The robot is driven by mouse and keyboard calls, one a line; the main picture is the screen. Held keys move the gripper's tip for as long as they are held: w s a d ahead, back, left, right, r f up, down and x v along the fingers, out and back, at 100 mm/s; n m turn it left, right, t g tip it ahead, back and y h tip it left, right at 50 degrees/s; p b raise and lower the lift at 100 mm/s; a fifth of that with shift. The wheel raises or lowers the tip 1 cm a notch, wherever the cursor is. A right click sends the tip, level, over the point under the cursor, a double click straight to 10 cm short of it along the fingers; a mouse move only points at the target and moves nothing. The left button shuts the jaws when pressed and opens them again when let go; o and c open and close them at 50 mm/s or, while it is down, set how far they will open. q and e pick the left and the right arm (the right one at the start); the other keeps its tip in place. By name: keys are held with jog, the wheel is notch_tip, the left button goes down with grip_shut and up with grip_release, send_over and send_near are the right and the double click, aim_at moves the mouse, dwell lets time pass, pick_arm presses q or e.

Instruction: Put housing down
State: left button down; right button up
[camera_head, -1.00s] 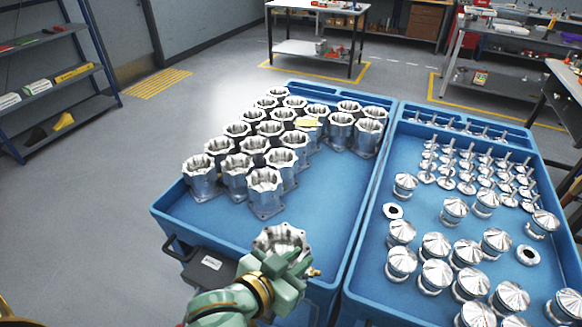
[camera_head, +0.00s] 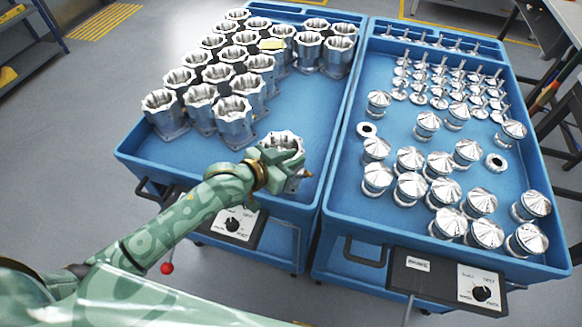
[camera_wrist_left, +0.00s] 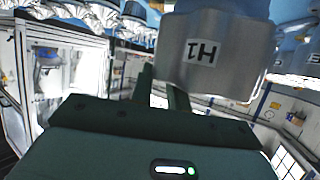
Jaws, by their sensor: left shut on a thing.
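My left gripper (camera_head: 282,156) is shut on a silver machined housing (camera_head: 284,141), held upright with its open scalloped top showing. In the head view it appears over the front right part of the left blue tray (camera_head: 190,170); I cannot tell whether its base touches the tray floor. In the left wrist view the fingers (camera_wrist_left: 162,88) reach the held housing (camera_wrist_left: 215,60), which bears an upside-down "H1" label. Several like housings (camera_head: 232,118) stand in rows in the same tray. My right gripper is not in view.
A second blue tray (camera_head: 340,215) on the right holds several domed metal parts (camera_head: 410,188), valve-like stems (camera_head: 440,80) and dark-centred rings (camera_head: 367,130). Bare tray floor lies around the held housing.

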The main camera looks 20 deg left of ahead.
pick_arm(q)
jog(key=shift+w+a+f, duration=0.1)
jog(key=shift+w+f, duration=0.2)
jog(key=shift+w, duration=0.1)
jog(key=f, duration=0.1)
jog(key=f+b, duration=0.2)
jog(key=shift+w+a+f, duration=0.1)
jog(key=shift+w+f, duration=0.15)
jog(key=shift+f, duration=0.1)
jog(key=shift+r, duration=0.1)
jog(key=c, duration=1.3)
grip_release()
jog(key=shift+s, duration=0.1)
jog(key=shift+c, duration=0.2)
jog(key=shift+s+a, duration=0.15)
jog(key=shift+s, duration=0.1)
jog(key=p+v, duration=0.3)
jog(key=v, duration=0.8)
jog(key=shift+s, duration=0.2)
